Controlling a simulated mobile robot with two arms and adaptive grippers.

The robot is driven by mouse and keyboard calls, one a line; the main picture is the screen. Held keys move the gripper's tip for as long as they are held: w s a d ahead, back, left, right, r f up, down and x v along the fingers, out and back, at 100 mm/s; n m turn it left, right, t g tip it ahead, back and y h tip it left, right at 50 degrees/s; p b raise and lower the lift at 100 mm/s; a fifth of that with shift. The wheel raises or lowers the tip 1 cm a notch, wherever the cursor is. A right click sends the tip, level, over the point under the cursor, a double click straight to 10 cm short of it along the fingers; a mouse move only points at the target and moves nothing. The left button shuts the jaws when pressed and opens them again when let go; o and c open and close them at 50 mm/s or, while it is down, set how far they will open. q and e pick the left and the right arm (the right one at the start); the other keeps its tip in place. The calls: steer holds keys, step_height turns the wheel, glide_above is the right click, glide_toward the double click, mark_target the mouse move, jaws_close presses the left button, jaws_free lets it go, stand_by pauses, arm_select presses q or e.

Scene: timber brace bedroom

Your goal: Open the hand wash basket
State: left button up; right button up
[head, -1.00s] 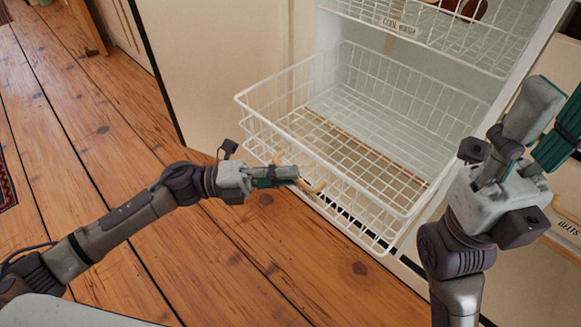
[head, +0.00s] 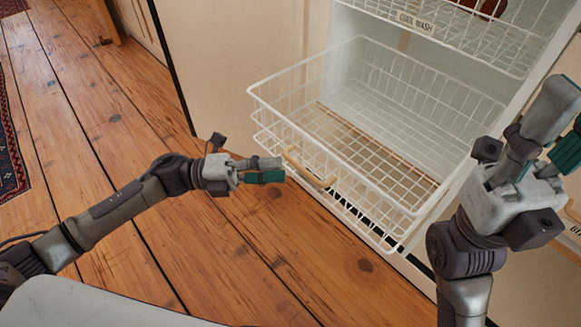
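A white wire basket (head: 335,125) stands pulled well out of the tall cabinet, empty, with its inside showing. I take it as the hand wash basket; no label on it is readable. Its tan curved handle (head: 309,168) is on the front side, facing my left arm. My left gripper (head: 284,170) is just left of the handle, with its two fingers slightly apart and nothing between them. A small gap shows between its tips and the handle. My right gripper (head: 568,125) is raised right of the basket, fingers apart and empty; its tips reach the picture's right edge.
Above is another white wire basket (head: 470,38) labelled "COOL WASH", with something reddish-brown in it. A pale cabinet panel (head: 240,60) stands left of the opening. The plank floor (head: 110,130) is clear at left, with a patterned rug (head: 10,150) at the edge.

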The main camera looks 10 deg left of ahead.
arm_select(q)
steer(key=s+a+f, duration=0.1)
steer(key=a, duration=0.6)
steer(key=shift+s, duration=0.1)
